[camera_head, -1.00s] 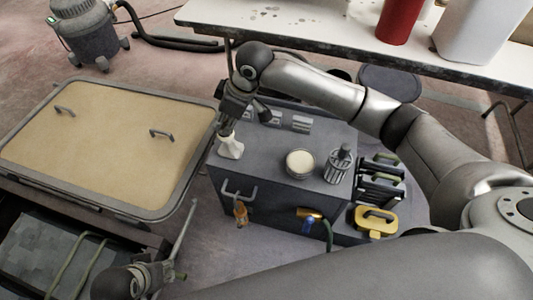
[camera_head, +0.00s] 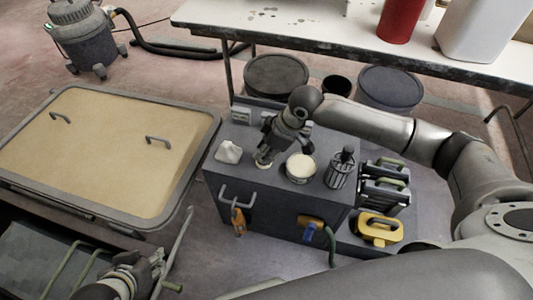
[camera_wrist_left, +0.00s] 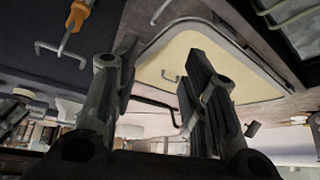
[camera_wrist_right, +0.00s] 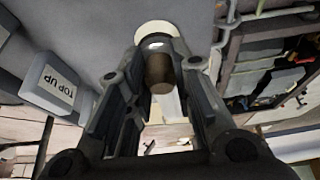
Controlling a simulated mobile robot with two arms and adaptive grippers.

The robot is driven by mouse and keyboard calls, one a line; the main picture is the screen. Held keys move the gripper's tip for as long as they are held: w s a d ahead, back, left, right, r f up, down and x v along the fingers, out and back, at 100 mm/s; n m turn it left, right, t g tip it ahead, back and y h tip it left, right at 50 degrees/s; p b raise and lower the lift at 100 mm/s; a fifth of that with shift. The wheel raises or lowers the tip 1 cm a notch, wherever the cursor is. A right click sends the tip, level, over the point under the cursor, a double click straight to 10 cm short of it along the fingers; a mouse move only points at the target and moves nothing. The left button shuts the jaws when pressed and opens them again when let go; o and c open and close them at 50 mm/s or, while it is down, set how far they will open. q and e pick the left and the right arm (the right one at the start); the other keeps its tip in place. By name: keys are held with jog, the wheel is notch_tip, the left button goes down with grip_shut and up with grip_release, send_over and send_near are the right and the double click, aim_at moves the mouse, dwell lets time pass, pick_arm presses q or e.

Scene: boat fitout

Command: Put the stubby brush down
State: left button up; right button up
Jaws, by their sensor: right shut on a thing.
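My right gripper (camera_head: 268,150) is shut on the stubby brush (camera_wrist_right: 159,72), whose brown cylindrical handle shows between the fingers in the right wrist view. In the head view, a pale part of the brush (camera_head: 263,164) shows below the fingers, low over the dark grey box top (camera_head: 238,180). It sits between a white crumpled piece (camera_head: 228,151) and an open tub with cream contents (camera_head: 300,166). I cannot tell whether the brush touches the box. My left gripper (camera_wrist_left: 165,75) is open and empty, away from the box, at the lower left of the head view.
A dark caged item (camera_head: 341,170) stands on the box's right end. An orange-handled tool (camera_head: 238,220) and a blue-and-brass fitting (camera_head: 311,228) are on its front. A cream hatch panel (camera_head: 95,150) lies left.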

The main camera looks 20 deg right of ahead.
jog(key=shift+f, duration=0.45)
pick_arm(q)
jog(key=shift+w+d+r+t, duration=0.15)
jog(key=shift+w+r+t, duration=0.15)
jog(key=shift+w, duration=0.2)
jog(key=shift+w+d+r+t, duration=0.15)
jog(key=shift+w+t, duration=0.15)
jog(key=shift+w, duration=0.2)
jog(key=shift+s, duration=0.1)
pick_arm(e)
jog(key=o, duration=0.9)
jog(key=shift+f, duration=0.1)
pick_arm(q)
jog(key=shift+f, duration=0.1)
